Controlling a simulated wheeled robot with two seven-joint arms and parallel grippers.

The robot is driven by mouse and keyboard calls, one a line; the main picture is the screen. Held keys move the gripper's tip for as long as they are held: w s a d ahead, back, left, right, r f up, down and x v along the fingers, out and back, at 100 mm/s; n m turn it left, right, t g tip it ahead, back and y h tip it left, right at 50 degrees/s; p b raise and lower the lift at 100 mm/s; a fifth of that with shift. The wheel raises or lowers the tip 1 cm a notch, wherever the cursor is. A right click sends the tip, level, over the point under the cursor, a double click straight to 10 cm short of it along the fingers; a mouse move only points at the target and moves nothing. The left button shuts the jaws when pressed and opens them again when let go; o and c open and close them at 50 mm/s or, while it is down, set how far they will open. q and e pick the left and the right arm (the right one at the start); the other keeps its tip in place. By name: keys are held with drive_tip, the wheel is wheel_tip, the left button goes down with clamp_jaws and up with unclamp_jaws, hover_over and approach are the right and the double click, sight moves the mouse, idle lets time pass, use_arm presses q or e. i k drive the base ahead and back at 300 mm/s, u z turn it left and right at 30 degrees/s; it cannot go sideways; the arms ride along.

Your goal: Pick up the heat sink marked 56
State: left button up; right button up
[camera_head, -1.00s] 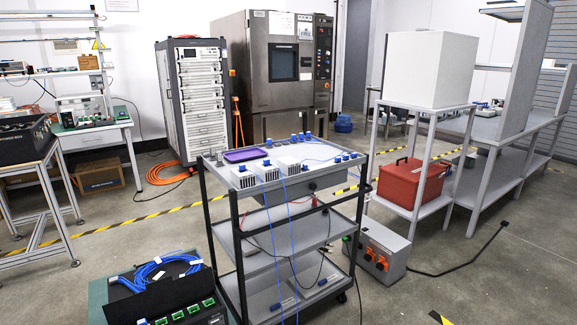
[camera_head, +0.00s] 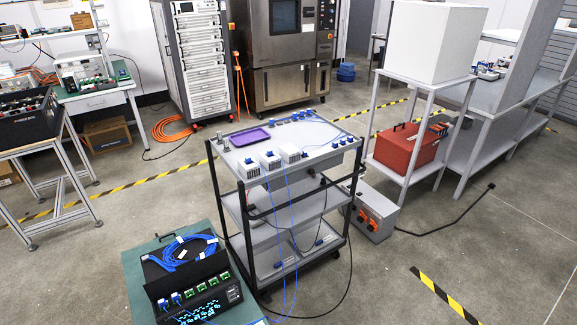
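Three small white blocks with slotted front faces and blue parts on top stand in a row at the front left of a grey cart's top (camera_head: 235,133). They are the left block (camera_head: 248,170), the middle block (camera_head: 270,161) and the right block (camera_head: 290,154). I cannot read any number, so I cannot tell which is the heat sink marked 56. Neither of my grippers is in view.
A purple tray (camera_head: 250,138) lies on the cart. Blue cables hang down its front. A green-topped stand with a black box (camera_head: 190,275) is at the front left. A grey box (camera_head: 374,213) stands right of the cart.

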sight(290, 153)
drive_tip(key=z, duration=1.3)
drive_tip(key=i, duration=2.35)
drive_tip(key=u, duration=3.45)
drive_tip(key=i, duration=0.55)
drive_tip(key=u, duration=0.05)
